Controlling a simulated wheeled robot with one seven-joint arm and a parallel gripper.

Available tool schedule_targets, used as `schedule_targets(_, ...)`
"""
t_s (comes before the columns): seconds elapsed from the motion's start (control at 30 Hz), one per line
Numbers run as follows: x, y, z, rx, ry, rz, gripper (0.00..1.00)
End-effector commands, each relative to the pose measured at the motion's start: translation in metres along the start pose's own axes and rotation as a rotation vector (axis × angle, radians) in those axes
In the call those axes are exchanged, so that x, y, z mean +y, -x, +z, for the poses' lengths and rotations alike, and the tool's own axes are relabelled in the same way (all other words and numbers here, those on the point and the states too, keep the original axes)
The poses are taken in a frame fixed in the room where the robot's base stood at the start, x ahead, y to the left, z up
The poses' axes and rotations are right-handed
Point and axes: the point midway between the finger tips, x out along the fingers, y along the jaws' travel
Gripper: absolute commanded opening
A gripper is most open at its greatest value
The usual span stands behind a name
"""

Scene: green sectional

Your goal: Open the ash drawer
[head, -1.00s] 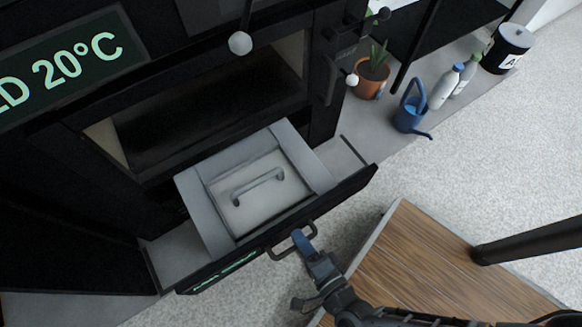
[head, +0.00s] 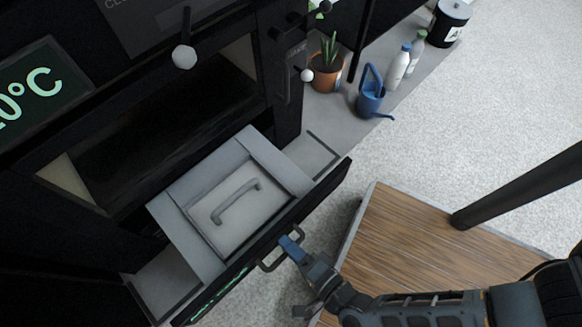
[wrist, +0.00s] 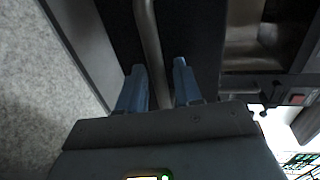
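The ash drawer (head: 178,232) is pulled out from the bottom of the black stove (head: 60,200). A grey pan with a lid and a raised handle (head: 236,203) sits in it. In the wrist view the drawer handle's bar (wrist: 149,40) passes between the two close-set fingertips (wrist: 159,78). The fingers look closed about it; exact contact is hard to see.
A wooden-topped surface (head: 430,245) with a dark post (head: 520,185) lies right of the drawer. A potted plant (head: 327,77), blue watering can (head: 371,97), bottles (head: 398,68) and black bucket (head: 451,22) stand at the back right. Pale carpet (head: 490,110) is clear.

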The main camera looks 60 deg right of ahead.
Motion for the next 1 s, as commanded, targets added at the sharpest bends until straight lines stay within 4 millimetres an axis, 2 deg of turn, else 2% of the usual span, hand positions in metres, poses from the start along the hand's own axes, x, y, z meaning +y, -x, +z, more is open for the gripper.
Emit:
schedule_targets(0.17, 0.000, 0.014, 0.000, 0.000, 0.001, 0.002, 0.34)
schedule_targets(0.4, -0.001, 0.053, 0.000, 0.000, 0.001, 0.002, 0.34)
schedule_targets(0.53, 0.000, 0.069, 0.000, 0.000, 0.000, 0.002, 0.34)
schedule_targets(0.7, 0.000, 0.078, 0.000, 0.000, 0.000, 0.001, 0.34)
schedule_targets(1.0, 0.000, 0.078, 0.000, 0.000, 0.000, 0.000, 0.34)
